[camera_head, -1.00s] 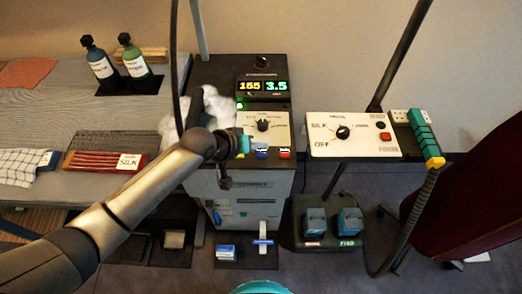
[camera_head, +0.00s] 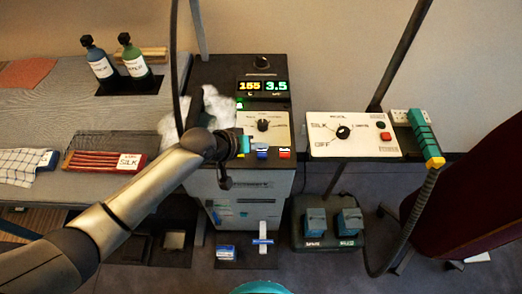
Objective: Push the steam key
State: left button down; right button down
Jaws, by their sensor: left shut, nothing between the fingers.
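The control box (camera_head: 240,180) stands in the middle with a cream dial panel on top. A row of small keys lies along the panel's front edge: a blue key (camera_head: 262,154), a red key (camera_head: 285,154) and a pale one partly hidden by my gripper. The key labels are too small to read, so I cannot tell which is the steam key. My left gripper (camera_head: 245,146) is shut and empty, over the left end of this row, just left of the blue key. I cannot tell whether it touches a key. My right gripper is not in view.
A lit display (camera_head: 262,87) stands behind the dial. A white SILK dial panel (camera_head: 352,134) and a teal-handled tool (camera_head: 426,138) are to the right. Blue pedals (camera_head: 333,224) sit on the floor.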

aim_at(259, 156)
pick_arm(q)
jog(key=shift+f, duration=0.4)
jog(key=shift+f+b, duration=0.35)
jog(key=shift+f, duration=0.15)
dwell(0.5)
jog(key=shift+r, duration=0.1)
jog(key=shift+r+p, duration=0.85)
jog(key=shift+p, duration=0.25)
notch_tip(259, 156, up, 6)
jog(key=p, duration=0.6)
